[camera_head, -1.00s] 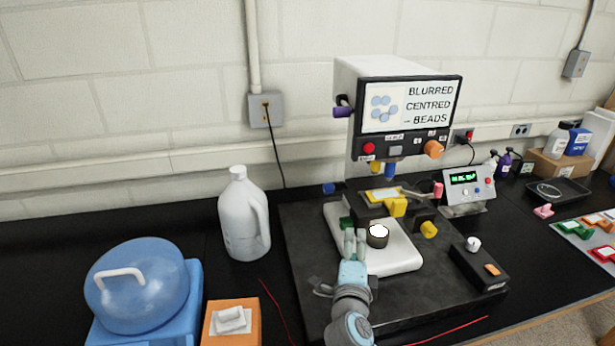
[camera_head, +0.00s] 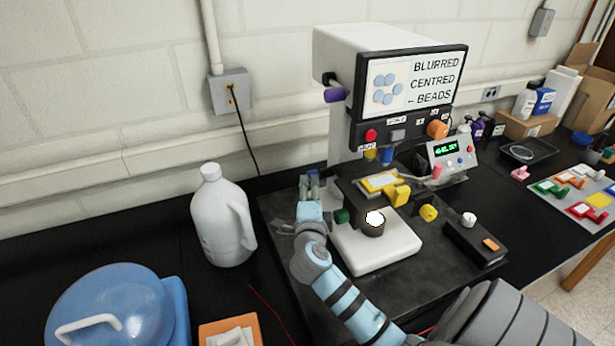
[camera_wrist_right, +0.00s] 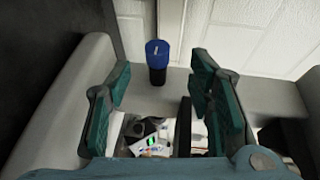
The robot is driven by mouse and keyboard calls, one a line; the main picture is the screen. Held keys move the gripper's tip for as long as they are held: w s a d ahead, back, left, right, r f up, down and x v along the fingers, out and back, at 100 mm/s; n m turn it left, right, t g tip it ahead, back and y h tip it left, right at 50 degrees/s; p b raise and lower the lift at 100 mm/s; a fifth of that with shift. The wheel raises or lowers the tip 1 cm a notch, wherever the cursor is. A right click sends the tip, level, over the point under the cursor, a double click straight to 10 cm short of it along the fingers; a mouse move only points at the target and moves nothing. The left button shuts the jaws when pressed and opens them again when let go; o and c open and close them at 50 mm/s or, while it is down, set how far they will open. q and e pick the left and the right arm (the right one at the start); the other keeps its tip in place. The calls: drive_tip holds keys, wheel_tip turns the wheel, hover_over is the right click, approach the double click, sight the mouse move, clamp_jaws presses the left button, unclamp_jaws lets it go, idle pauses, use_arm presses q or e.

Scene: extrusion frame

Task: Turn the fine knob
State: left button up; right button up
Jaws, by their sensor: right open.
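The microscope-like instrument (camera_head: 345,55) stands at centre right, with a screen (camera_head: 412,88) reading "BLURRED CENTRED BEADS". In the wrist view a blue knob (camera_wrist_right: 157,49) with a white mark and a black collar stands out from a pale grey surface. I cannot tell for sure that it is the fine knob. My right gripper (camera_head: 308,180) is at the left side of the instrument, beside the stage. It also shows in the wrist view (camera_wrist_right: 162,85), open and empty, its dark green fingers apart with the blue knob beyond the gap. My left gripper is not in view.
A purple knob (camera_head: 335,94) is higher on the instrument's left side. A green knob (camera_head: 341,216) and a lit black cylinder (camera_head: 373,226) are close to my right gripper. A white jug (camera_head: 220,222) stands at left. A control box (camera_head: 452,152) is at right.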

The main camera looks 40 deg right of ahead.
sight(309, 179)
drive_tip(key=x, duration=0.9)
drive_tip(key=shift+w+a+f, duration=0.15)
drive_tip(key=shift+a+f, duration=0.1)
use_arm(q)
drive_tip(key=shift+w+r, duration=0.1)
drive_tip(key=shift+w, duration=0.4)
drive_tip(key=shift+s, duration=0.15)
use_arm(e)
drive_tip(key=shift+s+r, duration=0.1)
drive_tip(key=shift+s, duration=0.15)
drive_tip(key=shift+c, duration=0.6)
drive_tip(key=shift+w, duration=0.1)
clamp_jaws()
drive_tip(key=f+t+h+b, duration=0.1)
drive_tip(key=b, duration=0.4)
drive_tip(key=shift+m+t+b, duration=0.3)
drive_tip(key=shift+m+b, duration=0.1)
drive_tip(key=shift+r+h, duration=0.2)
drive_tip(key=shift+h, duration=0.1)
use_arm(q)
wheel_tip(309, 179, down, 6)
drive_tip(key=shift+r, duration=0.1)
use_arm(e)
drive_tip(key=shift+r, duration=0.2)
drive_tip(key=shift+o, duration=0.6)
unclamp_jaws()
